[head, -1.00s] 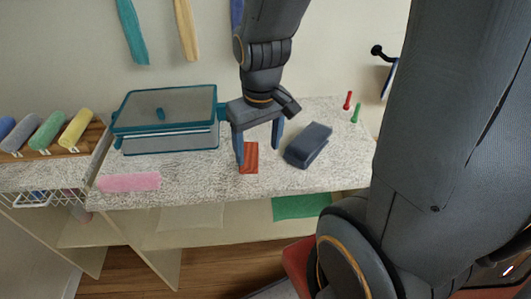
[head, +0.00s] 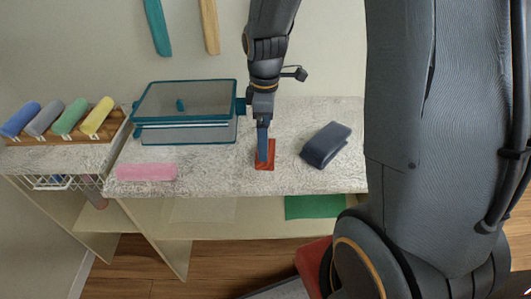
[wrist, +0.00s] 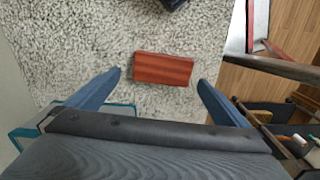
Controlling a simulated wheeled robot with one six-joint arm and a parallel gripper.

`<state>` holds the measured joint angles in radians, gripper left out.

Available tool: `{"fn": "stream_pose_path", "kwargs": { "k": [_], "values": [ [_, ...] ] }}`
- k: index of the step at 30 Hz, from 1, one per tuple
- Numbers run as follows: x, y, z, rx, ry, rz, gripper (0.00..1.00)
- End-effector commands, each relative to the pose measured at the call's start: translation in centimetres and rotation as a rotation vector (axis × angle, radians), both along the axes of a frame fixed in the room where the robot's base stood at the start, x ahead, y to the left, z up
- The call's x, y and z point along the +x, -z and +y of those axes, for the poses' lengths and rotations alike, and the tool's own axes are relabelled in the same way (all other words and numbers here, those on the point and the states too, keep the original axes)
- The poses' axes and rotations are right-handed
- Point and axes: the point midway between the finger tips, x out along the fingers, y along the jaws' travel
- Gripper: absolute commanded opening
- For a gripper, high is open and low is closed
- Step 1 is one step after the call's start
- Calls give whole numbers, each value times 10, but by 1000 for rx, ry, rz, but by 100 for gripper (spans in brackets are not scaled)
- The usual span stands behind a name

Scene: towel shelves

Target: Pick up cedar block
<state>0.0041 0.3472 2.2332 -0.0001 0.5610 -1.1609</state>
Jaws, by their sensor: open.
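The cedar block (head: 271,160) is a small reddish-brown slab lying flat on the speckled counter. It also shows in the wrist view (wrist: 163,69), with its long side running across the picture. My gripper (head: 263,157) is over the block in the head view and hides part of it. In the wrist view my gripper (wrist: 162,80) is open, with one blue finger to each side of the block and clear gaps between. Nothing is held. How high the fingertips are above the counter I cannot tell.
A dark folded towel (head: 326,145) lies to the right of the block. A teal-edged box (head: 184,106) stands behind left, and a pink cloth (head: 147,172) lies left. Rolled towels (head: 70,116) sit on a rack at far left. The counter (head: 225,183) in front is clear.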

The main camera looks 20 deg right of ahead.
Motion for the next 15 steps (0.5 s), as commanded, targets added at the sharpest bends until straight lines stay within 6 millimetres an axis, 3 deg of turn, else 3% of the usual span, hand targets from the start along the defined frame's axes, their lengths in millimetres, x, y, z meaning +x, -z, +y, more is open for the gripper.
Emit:
{"fn": "stream_pose_path", "kwargs": {
  "k": [9,15],
  "values": [
    [-7,36,-1,0,1,4,100],
    [-6,48,-1,0,1,1,100]
  ]
}}
